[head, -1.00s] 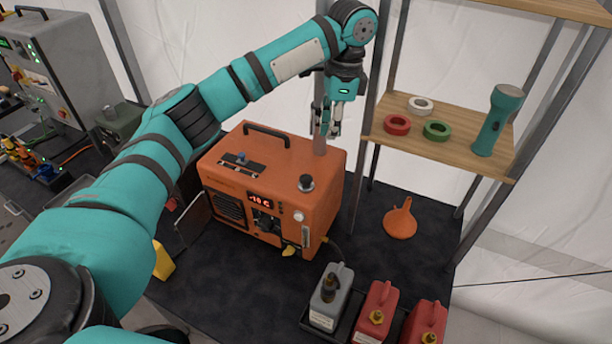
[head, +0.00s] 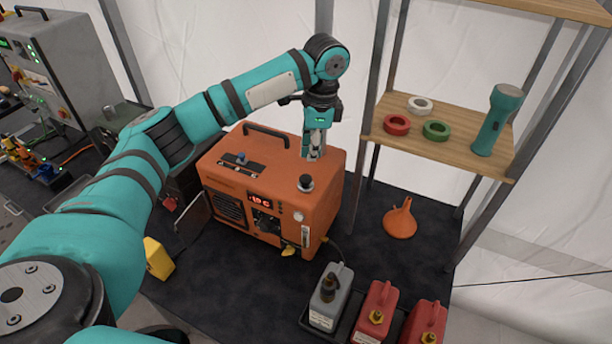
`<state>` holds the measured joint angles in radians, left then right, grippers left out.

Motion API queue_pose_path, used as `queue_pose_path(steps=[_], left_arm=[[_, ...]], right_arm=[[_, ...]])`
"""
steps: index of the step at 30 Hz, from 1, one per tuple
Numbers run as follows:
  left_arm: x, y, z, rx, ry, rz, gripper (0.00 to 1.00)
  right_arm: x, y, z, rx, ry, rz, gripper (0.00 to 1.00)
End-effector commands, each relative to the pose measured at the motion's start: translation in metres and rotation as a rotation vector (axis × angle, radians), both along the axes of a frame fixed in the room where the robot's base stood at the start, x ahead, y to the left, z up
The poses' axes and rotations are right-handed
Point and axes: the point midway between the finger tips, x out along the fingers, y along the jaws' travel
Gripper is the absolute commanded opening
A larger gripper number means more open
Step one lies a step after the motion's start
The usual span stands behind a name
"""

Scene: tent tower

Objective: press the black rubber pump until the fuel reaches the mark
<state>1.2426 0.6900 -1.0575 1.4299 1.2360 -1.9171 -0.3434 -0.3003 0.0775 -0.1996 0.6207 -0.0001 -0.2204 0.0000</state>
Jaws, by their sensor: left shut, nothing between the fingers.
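The orange heater box (head: 270,190) stands on the dark table with a red lit display reading on its front. The black rubber pump (head: 306,183) is a small dark knob on its top, near the front right corner. A narrow pale vertical strip (head: 305,236), perhaps the fuel gauge, is on the front face; its level is too small to read. My left gripper (head: 314,155) is shut and empty, pointing down over the heater's top, behind the pump and apart from it in the picture. My right gripper is not in view.
A grey can (head: 324,312) and red cans (head: 376,312) stand at the front right. An orange funnel (head: 400,222) lies on the table. A shelf (head: 460,153) with tape rings and a teal flashlight is at right. A yellow object (head: 158,258) is left of the heater.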

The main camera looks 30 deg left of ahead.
Motion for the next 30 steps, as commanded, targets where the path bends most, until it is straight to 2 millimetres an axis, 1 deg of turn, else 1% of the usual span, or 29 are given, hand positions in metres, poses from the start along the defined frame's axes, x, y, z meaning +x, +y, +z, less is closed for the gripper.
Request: queue_pose_path(steps=[1,6,12,16,26,30], left_arm=[[-0.001,0.001,-0.007,0.001,0.002,0.000,0.00],[-0.002,0.003,-0.029,0.001,0.002,0.000,0.00],[-0.003,0.004,-0.045,-0.001,0.001,0.000,0.00],[-0.003,0.004,-0.050,-0.001,-0.001,0.000,0.00],[-0.003,0.004,-0.050,-0.001,-0.001,0.000,0.00],[-0.003,0.004,-0.057,-0.001,0.002,0.000,0.00]], right_arm=[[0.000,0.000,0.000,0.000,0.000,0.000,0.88],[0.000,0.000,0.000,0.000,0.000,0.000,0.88],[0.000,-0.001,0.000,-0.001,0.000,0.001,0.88],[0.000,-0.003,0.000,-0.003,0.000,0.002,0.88],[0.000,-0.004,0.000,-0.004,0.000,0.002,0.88],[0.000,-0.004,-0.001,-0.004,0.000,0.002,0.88]])
